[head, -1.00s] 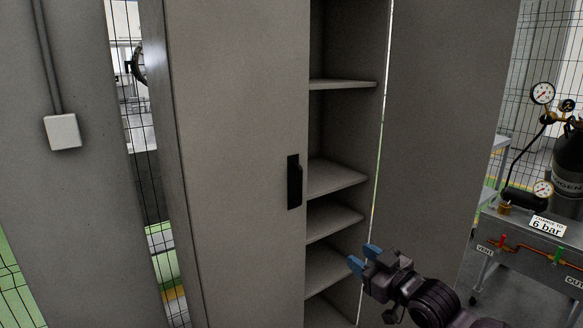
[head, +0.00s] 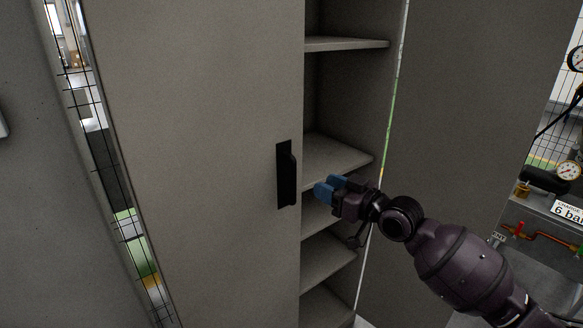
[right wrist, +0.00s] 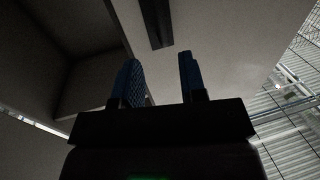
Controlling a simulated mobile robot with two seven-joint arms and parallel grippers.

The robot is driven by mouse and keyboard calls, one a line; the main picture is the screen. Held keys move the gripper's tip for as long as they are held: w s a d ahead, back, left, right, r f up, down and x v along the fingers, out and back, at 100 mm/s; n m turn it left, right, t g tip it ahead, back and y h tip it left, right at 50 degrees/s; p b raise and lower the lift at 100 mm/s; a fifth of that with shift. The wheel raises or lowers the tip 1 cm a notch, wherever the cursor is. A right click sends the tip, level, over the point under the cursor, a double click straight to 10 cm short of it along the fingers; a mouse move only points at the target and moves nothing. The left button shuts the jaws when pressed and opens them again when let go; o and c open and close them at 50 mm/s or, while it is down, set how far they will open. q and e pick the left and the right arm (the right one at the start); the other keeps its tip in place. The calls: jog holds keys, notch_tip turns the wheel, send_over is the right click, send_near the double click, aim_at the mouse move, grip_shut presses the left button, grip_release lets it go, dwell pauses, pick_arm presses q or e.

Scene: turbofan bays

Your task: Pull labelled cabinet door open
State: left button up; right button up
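A tall grey cabinet door (head: 190,130) stands at the left of the cabinet front, with a black upright handle (head: 287,175) near its right edge. No label is visible on it. To its right the cabinet interior shows several bare shelves (head: 345,44). My right gripper (head: 324,188) with blue fingertips is just right of the handle, in front of the shelves, apart from the handle. In the right wrist view its two fingers (right wrist: 159,80) are spread with nothing between them, and the dark handle (right wrist: 156,22) is ahead beyond them. My left gripper is out of view.
A wide grey panel (head: 470,110), apparently the other door standing open, is right of the shelves. A gas bench with a "6 bar" sign (head: 568,211) and a gauge (head: 568,170) is at the far right. A grey wall (head: 30,210) is at left.

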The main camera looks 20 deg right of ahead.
jog(key=x, duration=1)
jog(key=shift+a+r, duration=0.1)
jog(key=shift+a, duration=0.05)
grip_shut()
